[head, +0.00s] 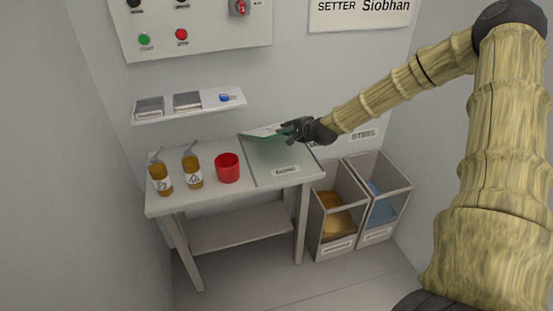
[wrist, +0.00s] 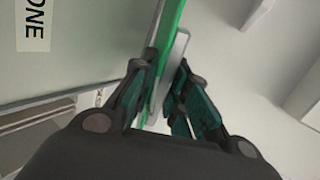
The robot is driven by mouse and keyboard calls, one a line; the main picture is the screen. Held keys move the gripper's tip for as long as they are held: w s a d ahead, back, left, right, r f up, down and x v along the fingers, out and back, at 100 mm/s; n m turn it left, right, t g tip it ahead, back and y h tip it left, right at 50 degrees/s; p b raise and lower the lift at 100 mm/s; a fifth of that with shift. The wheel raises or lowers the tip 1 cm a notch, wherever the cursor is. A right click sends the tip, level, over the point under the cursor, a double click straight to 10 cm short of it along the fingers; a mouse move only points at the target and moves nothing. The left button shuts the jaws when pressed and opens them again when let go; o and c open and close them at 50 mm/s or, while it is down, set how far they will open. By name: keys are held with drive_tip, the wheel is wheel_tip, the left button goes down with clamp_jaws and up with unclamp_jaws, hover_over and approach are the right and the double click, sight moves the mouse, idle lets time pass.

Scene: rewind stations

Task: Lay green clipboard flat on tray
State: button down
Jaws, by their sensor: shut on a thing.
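The green clipboard (head: 264,131) is in my gripper (head: 291,129), above the back part of the tray. In the wrist view the clipboard shows nearly edge-on as a green strip (wrist: 171,22) with a pale layer beside it, between the fingers. My gripper (wrist: 165,92) is shut on it. The tray (head: 266,178) is a flat grey-green panel with a white label, on the right part of the table. The tray also shows at the left of the wrist view (wrist: 90,50), label partly reading "ONE". The gap between clipboard and tray is hard to judge.
Two amber bottles (head: 161,178) (head: 193,170) and a red cup (head: 228,168) stand on the table left of the tray. A wall shelf (head: 190,108) holds small items above. Two open bins (head: 338,212) (head: 378,200) stand right of the table.

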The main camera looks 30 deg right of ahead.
wheel_tip(320, 180, down, 2)
drive_tip(key=shift+f+b, duration=0.1)
drive_tip(key=shift+b, duration=0.5)
drive_tip(key=c, duration=1.6)
unclamp_jaws()
drive_tip(key=shift+o, duration=0.2)
